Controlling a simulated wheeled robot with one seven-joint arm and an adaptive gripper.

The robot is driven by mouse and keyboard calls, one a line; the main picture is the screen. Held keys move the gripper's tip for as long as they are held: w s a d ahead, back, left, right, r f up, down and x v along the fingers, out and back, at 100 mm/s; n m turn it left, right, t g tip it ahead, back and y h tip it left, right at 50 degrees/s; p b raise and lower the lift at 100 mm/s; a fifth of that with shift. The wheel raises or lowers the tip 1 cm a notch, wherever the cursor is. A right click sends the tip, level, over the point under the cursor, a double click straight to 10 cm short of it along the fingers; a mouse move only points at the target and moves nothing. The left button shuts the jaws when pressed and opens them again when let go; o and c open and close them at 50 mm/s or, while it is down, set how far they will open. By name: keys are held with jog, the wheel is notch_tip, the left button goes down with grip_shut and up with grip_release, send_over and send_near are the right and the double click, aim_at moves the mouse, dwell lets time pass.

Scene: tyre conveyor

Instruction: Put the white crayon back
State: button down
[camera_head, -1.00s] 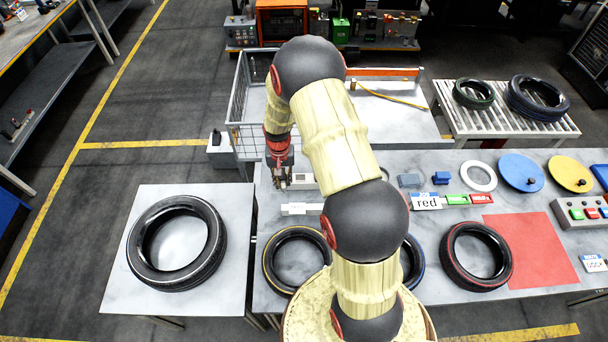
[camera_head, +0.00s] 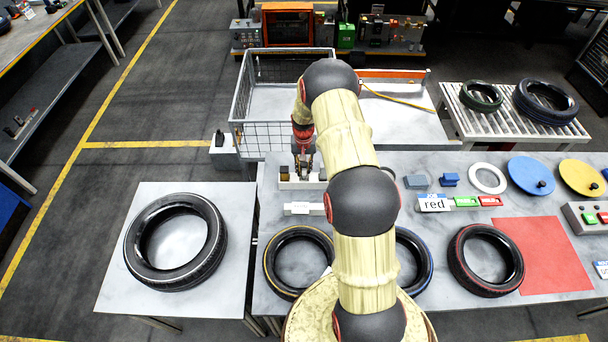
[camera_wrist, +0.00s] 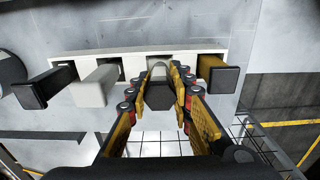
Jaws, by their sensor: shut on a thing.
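My gripper (camera_wrist: 160,88) is shut on a crayon with a pale body and a dark end (camera_wrist: 158,97), which looks like the white crayon. It points at the white crayon rack (camera_wrist: 130,54), between a pale grey block (camera_wrist: 97,86) and a yellow crayon with a dark end (camera_wrist: 217,74). A black crayon (camera_wrist: 48,87) is at the left end of the rack. I cannot tell how deep the held crayon sits in its slot. In the head view my gripper (camera_head: 304,168) is over the rack (camera_head: 302,183) at the table's back edge.
A wire-sided cart (camera_head: 282,100) stands just behind the rack. Several tyres lie on the table, one in front of the rack (camera_head: 299,262). A white label (camera_head: 304,209) lies close in front of the rack. My arm hides part of the table.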

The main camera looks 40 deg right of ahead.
aim_at(304, 173)
jog(key=shift+f, duration=1.55)
jog(key=shift+f, duration=0.1)
jog(key=shift+f+b, duration=0.15)
jog(key=shift+b, duration=0.2)
jog(key=c, duration=1.6)
grip_release()
